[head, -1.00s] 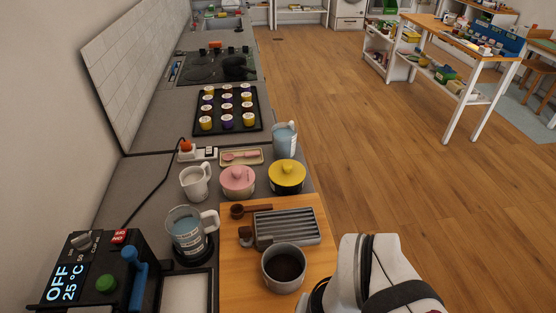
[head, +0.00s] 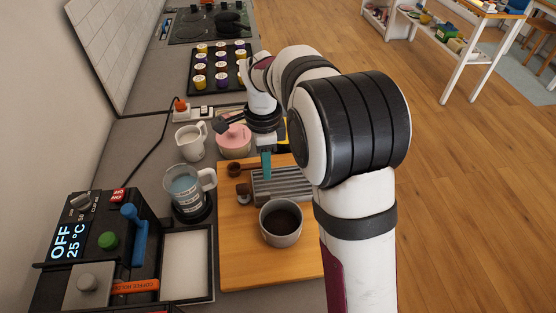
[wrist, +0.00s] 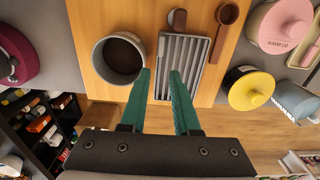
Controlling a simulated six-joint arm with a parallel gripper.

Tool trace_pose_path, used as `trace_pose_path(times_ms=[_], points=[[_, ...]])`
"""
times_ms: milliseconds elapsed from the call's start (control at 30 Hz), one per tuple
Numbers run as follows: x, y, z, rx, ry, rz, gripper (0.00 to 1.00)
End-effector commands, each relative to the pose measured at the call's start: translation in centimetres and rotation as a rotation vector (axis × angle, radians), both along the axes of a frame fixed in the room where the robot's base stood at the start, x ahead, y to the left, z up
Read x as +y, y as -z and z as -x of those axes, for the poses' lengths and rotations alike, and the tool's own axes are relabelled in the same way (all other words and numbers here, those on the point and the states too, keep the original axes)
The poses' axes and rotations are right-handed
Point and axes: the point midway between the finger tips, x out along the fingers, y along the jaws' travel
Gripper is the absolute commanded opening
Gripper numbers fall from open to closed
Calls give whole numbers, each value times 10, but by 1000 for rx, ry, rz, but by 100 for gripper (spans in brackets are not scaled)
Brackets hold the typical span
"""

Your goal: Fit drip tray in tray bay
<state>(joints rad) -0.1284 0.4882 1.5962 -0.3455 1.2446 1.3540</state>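The drip tray (head: 292,188) is a grey, ribbed rectangular tray lying flat on a wooden board; it also shows in the wrist view (wrist: 190,58). My gripper (wrist: 160,73) is open, with its two teal fingers apart above the tray's near left end. No contact with the tray shows, and the gap between fingers and tray cannot be told. In the head view, my gripper (head: 266,164) is partly hidden by my arm, which also covers the tray's right side. The tray bay (head: 187,262) looks like a dark-rimmed, pale rectangular recess beside the black machine, and it is empty.
A cup of dark grounds (head: 281,222) stands on the wooden board (head: 240,270) close beside the tray. A brown scoop (wrist: 226,15) and a small tamper (head: 243,192) also lie near it. A glass jug (head: 187,190) stands behind the bay. Pink and yellow pots (wrist: 251,90) stand beyond.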

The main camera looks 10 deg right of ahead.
Motion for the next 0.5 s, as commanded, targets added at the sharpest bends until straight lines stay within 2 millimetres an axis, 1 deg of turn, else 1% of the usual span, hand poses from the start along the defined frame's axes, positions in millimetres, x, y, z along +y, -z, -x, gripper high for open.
trace_pose_path(times_ms=[33,100,200,267,400,500], points=[[0,15,1,5,0,0,30],[0,32,1,4,0,0,30],[0,48,1,2,-1,-1,30],[0,54,0,1,-1,0,30],[-1,81,0,4,-1,0,30],[-1,98,-1,1,-1,-2,30]])
